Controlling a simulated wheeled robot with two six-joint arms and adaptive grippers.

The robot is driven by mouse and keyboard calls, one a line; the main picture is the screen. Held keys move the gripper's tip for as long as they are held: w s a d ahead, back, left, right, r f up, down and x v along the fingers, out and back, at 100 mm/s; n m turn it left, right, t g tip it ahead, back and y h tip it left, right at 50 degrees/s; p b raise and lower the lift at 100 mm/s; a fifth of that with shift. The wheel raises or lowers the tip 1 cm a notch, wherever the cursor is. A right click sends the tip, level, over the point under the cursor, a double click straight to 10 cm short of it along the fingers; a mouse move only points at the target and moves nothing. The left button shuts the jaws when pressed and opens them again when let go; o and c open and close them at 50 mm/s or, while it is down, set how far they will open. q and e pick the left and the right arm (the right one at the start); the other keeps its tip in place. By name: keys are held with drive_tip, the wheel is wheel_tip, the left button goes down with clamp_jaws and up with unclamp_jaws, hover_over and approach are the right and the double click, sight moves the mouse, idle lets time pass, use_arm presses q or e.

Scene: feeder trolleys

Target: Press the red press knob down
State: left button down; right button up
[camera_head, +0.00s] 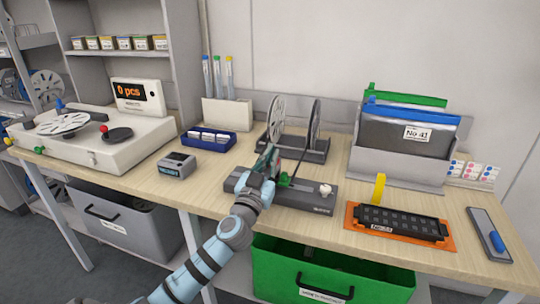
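A small red part (278,158) shows beside my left gripper, mostly hidden behind it; it looks like the press knob on the long dark grey device, but I cannot be sure. The dark grey device (311,201) lies on the table, with a green part (283,180) near its middle and a white knob (326,189) at its right end. My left gripper (268,157) is over the device's left half, close to the red part; I cannot tell whether it touches it or how far its fingers are apart. My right gripper is not in view.
A white counting machine (95,150) with another red knob (103,128) stands left. A grey box (175,166), a blue tray (208,138) and a reel stand (313,150) are nearby. Right are an orange tray (353,222) and a folder rack (400,166). A green crate (275,276) is below.

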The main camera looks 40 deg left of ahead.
use_arm(q)
wheel_tip(320, 180, up, 4)
drive_tip(key=p, duration=0.3)
drive_tip(key=shift+w+d+p, duration=0.1)
drive_tip(key=shift+p, duration=0.3)
drive_tip(key=b+v, duration=0.2)
drive_tip(key=v, duration=0.8)
drive_tip(key=shift+d+b, duration=0.15)
drive_tip(key=shift+b, duration=0.15)
drive_tip(key=shift+w, duration=0.1)
